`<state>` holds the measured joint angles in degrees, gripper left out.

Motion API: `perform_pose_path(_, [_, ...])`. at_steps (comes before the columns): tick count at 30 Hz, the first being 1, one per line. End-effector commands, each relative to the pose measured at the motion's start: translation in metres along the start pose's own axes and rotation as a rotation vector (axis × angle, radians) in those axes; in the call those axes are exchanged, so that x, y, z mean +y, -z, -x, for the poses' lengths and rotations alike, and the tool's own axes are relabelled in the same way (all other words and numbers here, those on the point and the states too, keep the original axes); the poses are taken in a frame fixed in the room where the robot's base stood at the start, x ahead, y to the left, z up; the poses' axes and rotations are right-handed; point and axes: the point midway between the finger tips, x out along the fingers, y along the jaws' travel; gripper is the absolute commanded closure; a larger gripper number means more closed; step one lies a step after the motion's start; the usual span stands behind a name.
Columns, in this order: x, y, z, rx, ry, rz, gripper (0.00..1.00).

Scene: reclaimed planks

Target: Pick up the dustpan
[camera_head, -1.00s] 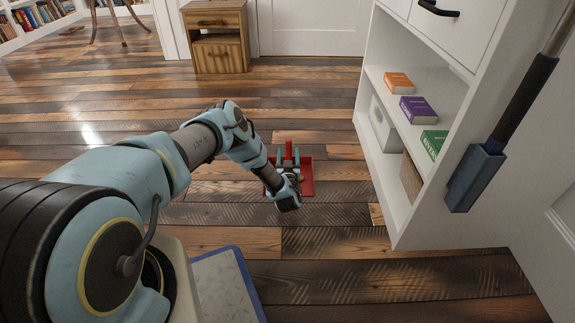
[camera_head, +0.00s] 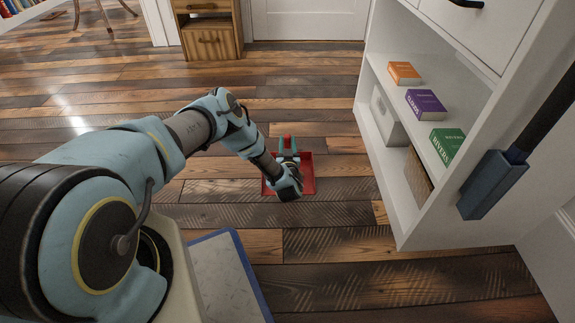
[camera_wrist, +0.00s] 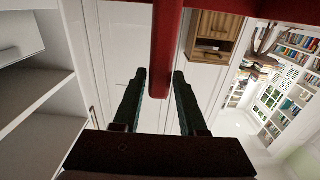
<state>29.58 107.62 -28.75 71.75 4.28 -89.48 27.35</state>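The red dustpan (camera_head: 307,183) lies on the plank floor, left of the white shelf unit, in the head view. Its handle (camera_head: 287,141) points away from me toward the white door. My gripper (camera_head: 288,146) is over the dustpan, with its two teal fingers one on each side of the handle. In the wrist view the red handle (camera_wrist: 164,50) comes down between the tips of my open gripper (camera_wrist: 158,80). A gap shows on both sides of the handle, so the fingers do not appear closed on it. My wrist hides part of the pan.
A white shelf unit (camera_head: 408,217) with books and a box stands close on the right. A broom-like tool in a blue-grey holder (camera_head: 492,184) is on its side. A wooden cabinet (camera_head: 210,40) stands at the back. Floor left of the dustpan is clear.

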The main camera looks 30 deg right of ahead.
Motion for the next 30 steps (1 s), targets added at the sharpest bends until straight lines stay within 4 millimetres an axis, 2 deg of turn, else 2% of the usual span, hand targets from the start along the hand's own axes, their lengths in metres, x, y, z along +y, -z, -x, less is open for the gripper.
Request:
perform_pose_path(2, [-0.0001, 0.0001, -0.0001, 0.0, 0.0, 0.0, 0.69])
perform_pose_path(10, [-0.0001, 0.0002, -0.0002, 0.0, 0.0, 0.0, 0.99])
perform_pose_path(30, [-0.0001, 0.0003, -0.0002, 0.001, 0.0, 0.0, 1.0])
